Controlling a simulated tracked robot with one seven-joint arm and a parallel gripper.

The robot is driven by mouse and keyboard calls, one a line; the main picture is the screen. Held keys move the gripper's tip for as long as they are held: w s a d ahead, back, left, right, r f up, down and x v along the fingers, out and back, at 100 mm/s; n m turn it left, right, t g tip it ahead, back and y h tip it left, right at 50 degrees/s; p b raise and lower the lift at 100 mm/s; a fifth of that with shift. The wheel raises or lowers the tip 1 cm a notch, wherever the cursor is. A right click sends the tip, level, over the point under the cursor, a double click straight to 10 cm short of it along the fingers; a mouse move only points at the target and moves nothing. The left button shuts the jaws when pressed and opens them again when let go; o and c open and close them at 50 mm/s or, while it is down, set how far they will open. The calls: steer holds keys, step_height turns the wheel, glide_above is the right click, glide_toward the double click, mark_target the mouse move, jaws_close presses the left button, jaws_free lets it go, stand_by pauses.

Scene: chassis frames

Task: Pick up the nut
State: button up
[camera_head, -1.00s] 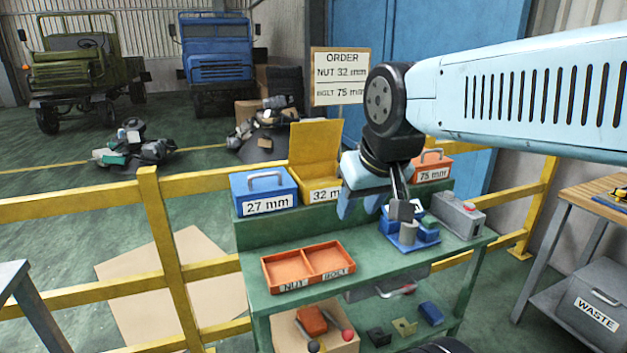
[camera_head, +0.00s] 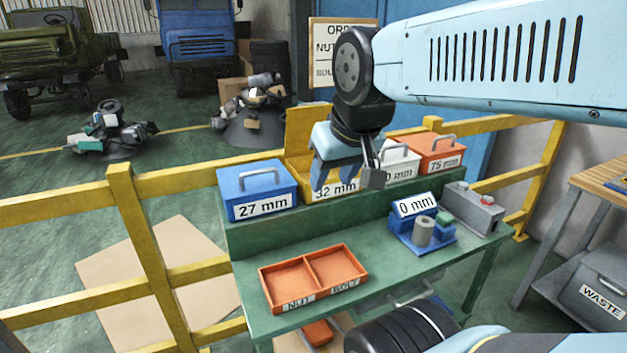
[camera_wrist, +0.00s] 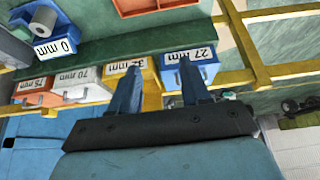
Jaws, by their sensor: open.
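My gripper (camera_head: 338,182) is open and empty, pointing down at the yellow box in the head view. In the wrist view my gripper (camera_wrist: 158,72) has its two blue fingers apart, with the yellow box (camera_wrist: 152,90) partly between and behind them. Whether the fingers are inside the box I cannot tell.
A blue 27 mm box (camera_head: 256,188) stands left of the yellow one; white (camera_head: 401,165) and orange (camera_head: 440,150) boxes stand right. An orange NUT/BOLT tray (camera_head: 309,300) lies on the green bench (camera_head: 375,282). A blue device (camera_head: 418,240) reads 0 mm. A yellow railing runs behind.

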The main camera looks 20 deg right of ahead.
steer(key=shift+o, duration=0.8)
steer(key=shift+w, duration=0.2)
steer(key=shift+o, duration=0.6)
steer(key=w+d+m+g+h, duration=0.1)
steer(key=w+d+m, duration=0.2)
steer(key=w, duration=0.9)
steer(key=shift+d+f, duration=0.25)
steer(key=shift+d, duration=0.3)
steer(key=w+d+f+m+h, duration=0.1)
steer(key=w+d+f+m, duration=0.15)
steer(key=w, duration=0.35)
steer(key=w+d+f+m, duration=0.1)
steer(key=w+d+f, duration=0.2)
steer(key=w, duration=0.3)
steer(key=shift+n+g, duration=0.25)
steer(key=shift+g, duration=0.15)
steer(key=x, duration=0.8)
steer(key=shift+w+d+f, duration=0.25)
steer(key=shift+w+d, duration=0.1)
steer(key=shift+w, duration=0.1)
steer(key=shift+w+d+x, duration=0.1)
steer(key=shift+d+x, duration=0.1)
steer(key=shift+x, duration=1.1)
steer(key=shift+w+d+x, duration=0.1)
steer(key=shift+d+x, duration=0.05)
steer(key=shift+x, duration=1.15)
steer(key=shift+r, duration=0.15)
steer(key=c, duration=1.2)
